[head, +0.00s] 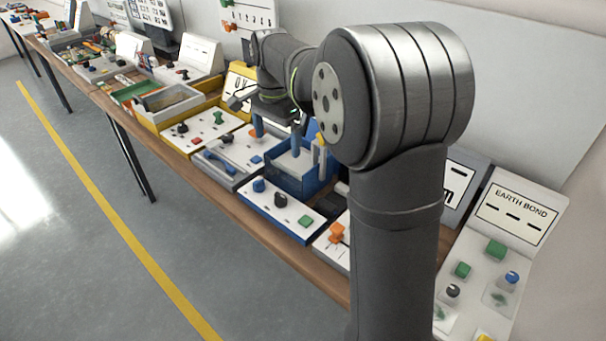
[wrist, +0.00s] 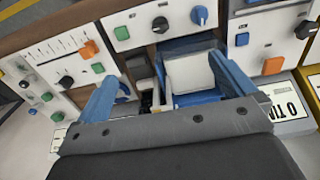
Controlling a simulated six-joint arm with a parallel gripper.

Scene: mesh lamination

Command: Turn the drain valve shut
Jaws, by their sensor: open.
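My gripper (wrist: 162,68) is open, its two blue fingers spread wide with nothing between them. In the head view my gripper (head: 276,141) hangs over the bench by a blue open box (head: 289,185). In the wrist view the blue box with its pale panel (wrist: 188,73) shows between and beyond the fingers. No part is labelled as the drain valve, and I cannot tell which one it is. A blue lever (head: 217,165) lies on a grey unit in the head view.
A white panel with blue and black knobs and a green button (head: 305,221) stands at the bench's front. A panel with an orange knob (head: 336,232) is right of it. An EARTH BOND unit (head: 517,212) stands at far right. The floor in front is clear.

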